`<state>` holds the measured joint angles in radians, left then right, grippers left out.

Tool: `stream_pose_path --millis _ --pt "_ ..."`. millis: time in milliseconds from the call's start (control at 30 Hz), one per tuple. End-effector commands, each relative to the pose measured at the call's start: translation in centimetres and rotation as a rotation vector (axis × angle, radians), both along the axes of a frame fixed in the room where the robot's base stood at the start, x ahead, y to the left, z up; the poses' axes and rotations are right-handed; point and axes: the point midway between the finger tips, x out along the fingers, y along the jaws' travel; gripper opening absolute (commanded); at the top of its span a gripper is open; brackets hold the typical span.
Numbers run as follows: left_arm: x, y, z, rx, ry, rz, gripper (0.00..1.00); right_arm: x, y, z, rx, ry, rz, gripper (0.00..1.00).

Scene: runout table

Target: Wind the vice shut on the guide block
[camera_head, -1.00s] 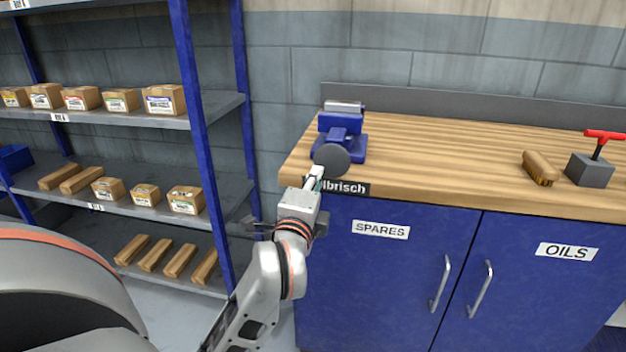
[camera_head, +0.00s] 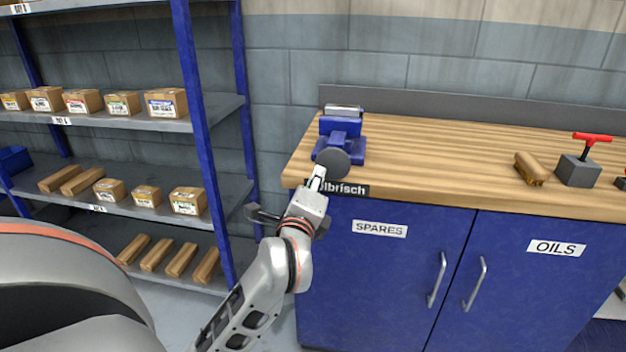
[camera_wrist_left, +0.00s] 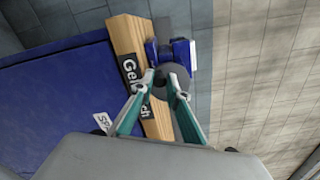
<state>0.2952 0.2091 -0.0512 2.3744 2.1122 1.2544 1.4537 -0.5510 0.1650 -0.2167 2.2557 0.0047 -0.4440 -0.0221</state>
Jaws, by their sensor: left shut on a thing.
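The blue vice (camera_head: 343,126) stands on the left front corner of the wooden bench, with a round grey handwheel (camera_head: 333,161) facing me. A silvery block (camera_head: 343,110) shows at the top of the vice; I cannot tell whether it is the guide block or how tightly the jaws meet it. My left gripper (camera_head: 319,178) is at the handwheel's lower left edge, shut on a part of it. In the left wrist view both fingertips (camera_wrist_left: 163,83) meet over the grey handwheel (camera_wrist_left: 177,74); the held part is mostly hidden. My right gripper is out of view.
The bench top (camera_head: 430,150) is clear right of the vice, up to a brush (camera_head: 530,169) and a dark block with a red T-handle (camera_head: 578,170). A blue shelf post (camera_head: 205,140) stands close left of my arm. Blue cabinet doors (camera_head: 385,270) are below.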

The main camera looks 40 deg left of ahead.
Motion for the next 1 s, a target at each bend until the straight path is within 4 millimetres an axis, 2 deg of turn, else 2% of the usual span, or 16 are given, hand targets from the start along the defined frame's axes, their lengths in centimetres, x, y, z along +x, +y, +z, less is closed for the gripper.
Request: stream_pose_path --millis 33,300,800,1000 --pt "0.1 -0.1 0.7 0.010 -0.012 -0.003 0.00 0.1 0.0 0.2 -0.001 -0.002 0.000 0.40" --pt "0.0 -0.1 1.0 0.016 -0.013 -0.004 0.00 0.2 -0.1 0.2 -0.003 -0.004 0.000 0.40" --pt "0.0 0.0 2.2 0.219 0.105 -0.004 0.00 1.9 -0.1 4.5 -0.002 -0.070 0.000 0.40" --pt "0.0 0.0 2.1 0.264 0.135 -0.004 0.00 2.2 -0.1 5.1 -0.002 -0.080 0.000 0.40"
